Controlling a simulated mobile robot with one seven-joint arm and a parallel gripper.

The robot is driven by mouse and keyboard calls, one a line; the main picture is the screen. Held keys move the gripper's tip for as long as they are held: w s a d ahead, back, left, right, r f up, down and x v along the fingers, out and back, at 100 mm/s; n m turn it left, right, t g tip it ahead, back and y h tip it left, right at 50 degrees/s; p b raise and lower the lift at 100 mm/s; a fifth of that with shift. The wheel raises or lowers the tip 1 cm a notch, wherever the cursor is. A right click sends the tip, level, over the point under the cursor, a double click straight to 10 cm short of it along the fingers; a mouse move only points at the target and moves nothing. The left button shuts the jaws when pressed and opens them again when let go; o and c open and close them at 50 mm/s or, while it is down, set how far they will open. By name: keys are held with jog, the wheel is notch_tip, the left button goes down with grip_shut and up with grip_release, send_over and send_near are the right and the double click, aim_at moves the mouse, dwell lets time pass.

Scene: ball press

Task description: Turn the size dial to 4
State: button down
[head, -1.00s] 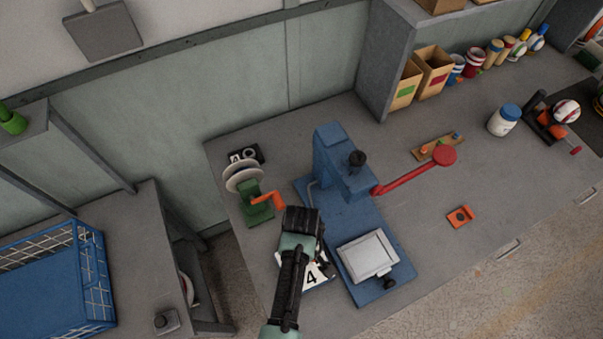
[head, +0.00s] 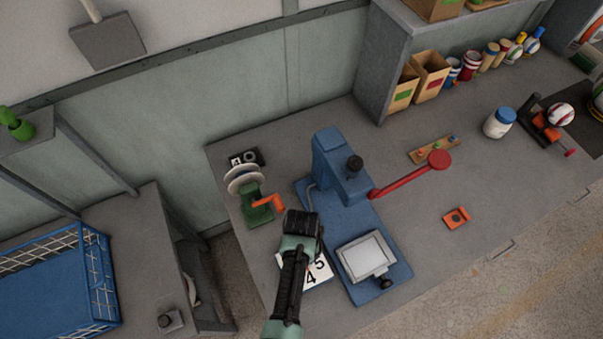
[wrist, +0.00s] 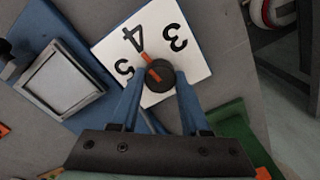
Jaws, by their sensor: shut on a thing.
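The size dial is a white plate (wrist: 188,62) with black numbers and a round dark knob (wrist: 160,77) with an orange pointer mark. In the wrist view 3, 4 and 5 show, and the pointer points up and left toward the 4. My gripper (wrist: 159,82) is shut on the knob, one blue finger on each side. In the head view my gripper (head: 305,240) hangs over the white plate (head: 320,282), where 4 and 5 show and the knob is hidden.
The blue press (head: 345,165) with its red lever (head: 405,178) and a grey pad (head: 366,257) stands right of the dial. A green winder (head: 258,212) with an orange crank is close on the left.

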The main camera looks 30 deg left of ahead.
jog(key=shift+m, duration=0.6)
jog(key=shift+c, duration=1.9)
grip_release()
jog(key=shift+r, duration=0.15)
notch_tip(320, 180, up, 13)
